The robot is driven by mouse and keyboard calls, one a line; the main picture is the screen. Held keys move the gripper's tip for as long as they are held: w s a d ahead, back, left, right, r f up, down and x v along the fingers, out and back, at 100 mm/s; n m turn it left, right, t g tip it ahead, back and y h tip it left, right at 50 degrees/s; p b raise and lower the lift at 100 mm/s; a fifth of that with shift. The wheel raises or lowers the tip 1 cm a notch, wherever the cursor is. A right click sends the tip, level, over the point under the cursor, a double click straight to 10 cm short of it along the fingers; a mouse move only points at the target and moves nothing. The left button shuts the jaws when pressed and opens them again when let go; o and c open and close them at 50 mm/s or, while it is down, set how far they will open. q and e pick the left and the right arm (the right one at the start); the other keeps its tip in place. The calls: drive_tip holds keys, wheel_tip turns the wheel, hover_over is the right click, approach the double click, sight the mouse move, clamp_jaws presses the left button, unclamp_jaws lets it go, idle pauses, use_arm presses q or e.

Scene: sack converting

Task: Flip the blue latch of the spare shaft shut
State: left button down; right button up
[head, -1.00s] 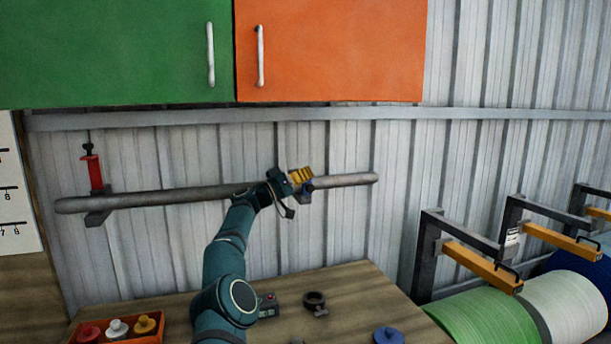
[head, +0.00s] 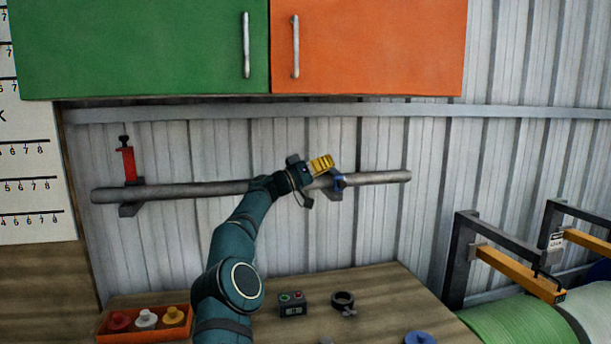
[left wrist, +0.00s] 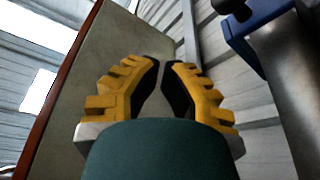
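The grey spare shaft (head: 380,178) lies across two dark wall brackets. The blue latch (head: 339,182) is at its right bracket, low against the shaft; whether it is fully closed I cannot tell. In the left wrist view the blue latch (left wrist: 256,14) shows at the upper right, beside the shaft (left wrist: 290,85). A red latch (head: 128,164) stands upright at the left bracket. My left gripper (head: 322,163), with yellow fingers, is just above and left of the blue latch. Its fingertips (left wrist: 161,64) are almost together with nothing between them. My right gripper is out of view.
Green (head: 140,45) and orange (head: 370,45) cabinets hang above the shaft. The bench (head: 385,290) below holds an orange tray (head: 150,336) of knobs, a button box (head: 292,304) and a dark ring clamp (head: 343,300). Yellow-armed brackets (head: 515,273) stand over rolls at right.

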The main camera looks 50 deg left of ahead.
use_arm(q)
drive_tip(key=a+v, duration=0.1)
drive_tip(key=v, duration=0.5)
drive_tip(key=shift+w+r, duration=0.1)
drive_tip(key=shift+r, duration=0.05)
idle(0.3)
